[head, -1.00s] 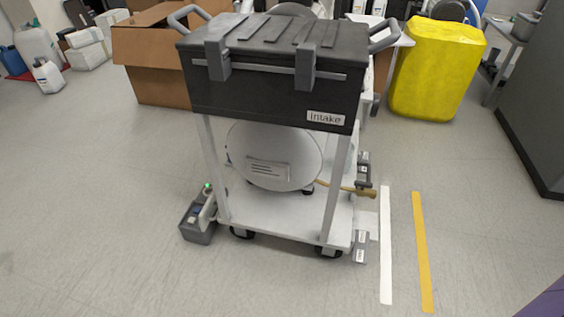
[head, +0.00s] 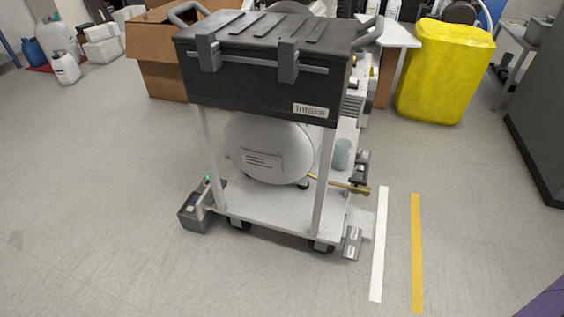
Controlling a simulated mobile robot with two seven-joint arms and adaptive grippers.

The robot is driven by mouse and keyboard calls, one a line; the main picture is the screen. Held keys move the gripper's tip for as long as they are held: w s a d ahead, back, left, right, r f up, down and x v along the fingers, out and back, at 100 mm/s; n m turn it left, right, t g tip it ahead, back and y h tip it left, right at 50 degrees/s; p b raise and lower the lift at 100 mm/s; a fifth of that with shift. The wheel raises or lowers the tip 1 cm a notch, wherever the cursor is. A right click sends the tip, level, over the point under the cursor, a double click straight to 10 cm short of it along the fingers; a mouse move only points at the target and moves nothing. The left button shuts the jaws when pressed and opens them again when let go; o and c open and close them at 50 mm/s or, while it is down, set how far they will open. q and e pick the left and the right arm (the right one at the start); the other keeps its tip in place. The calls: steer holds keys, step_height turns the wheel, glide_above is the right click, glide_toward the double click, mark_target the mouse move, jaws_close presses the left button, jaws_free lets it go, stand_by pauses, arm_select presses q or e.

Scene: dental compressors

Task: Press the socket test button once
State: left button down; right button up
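A dark grey socket box (head: 195,212) with a small green light on top sits on the floor at the left foot of the cart. I cannot make out a test button on it at this size. The white cart (head: 262,207) carries a black case labelled Intake (head: 255,88) on top and a round white tank (head: 268,150) below. Small grey labelled blocks (head: 352,242) are at the cart's right side. Neither of my grippers is in view.
A cardboard box (head: 160,65) stands behind the cart and a yellow bin (head: 445,72) stands at the back right. White (head: 379,245) and yellow (head: 416,250) floor stripes run right of the cart. The floor at left and in front is clear.

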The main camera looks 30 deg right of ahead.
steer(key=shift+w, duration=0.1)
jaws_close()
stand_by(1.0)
